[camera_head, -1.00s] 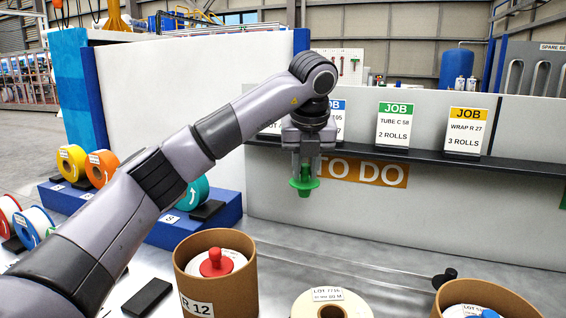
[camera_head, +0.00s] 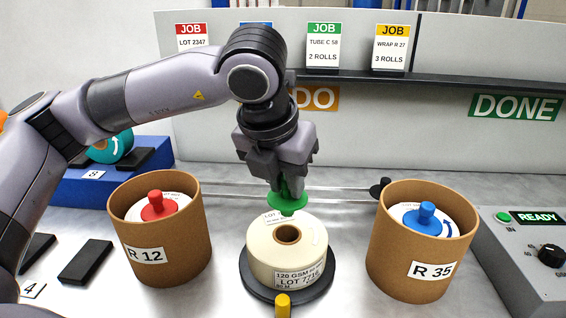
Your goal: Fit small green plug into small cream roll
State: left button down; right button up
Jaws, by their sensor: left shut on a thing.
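The small green plug (camera_head: 287,203) is held in my left gripper (camera_head: 288,188), which is shut on it. Its wide green flange shows below the fingers, with a short stub under it. The small cream roll (camera_head: 262,250) lies flat on a dark round base, with its dark core hole facing up. The plug hangs above the roll's far side, behind the hole in the picture. It appears apart from the roll, though the exact gap is hard to tell. My right gripper is not in view.
Brown tubs R 12 (camera_head: 159,256) and R 35 (camera_head: 394,266) flank the roll, holding rolls with red and blue plugs. A yellow peg (camera_head: 283,305) stands in front. A control box (camera_head: 535,262) is at right. Job cards stand on the shelf (camera_head: 350,77) behind.

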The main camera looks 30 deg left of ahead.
aim_at(285, 197)
pick_arm(q)
jog(key=shift+f+b, duration=0.5)
jog(key=shift+f, duration=1.2)
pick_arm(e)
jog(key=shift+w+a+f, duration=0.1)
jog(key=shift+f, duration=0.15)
pick_arm(q)
jog(key=shift+f, duration=0.15)
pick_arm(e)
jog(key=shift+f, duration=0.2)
pick_arm(q)
jog(key=shift+f+b, duration=0.45)
jog(key=shift+b, duration=0.2)
jog(key=shift+f+b, duration=0.5)
jog(key=shift+b, duration=0.05)
jog(key=shift+f, duration=0.2)
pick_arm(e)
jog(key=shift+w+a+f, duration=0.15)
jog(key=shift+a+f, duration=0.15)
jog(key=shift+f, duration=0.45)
pick_arm(q)
jog(key=shift+b, duration=0.3)
jog(key=shift+f, duration=0.2)
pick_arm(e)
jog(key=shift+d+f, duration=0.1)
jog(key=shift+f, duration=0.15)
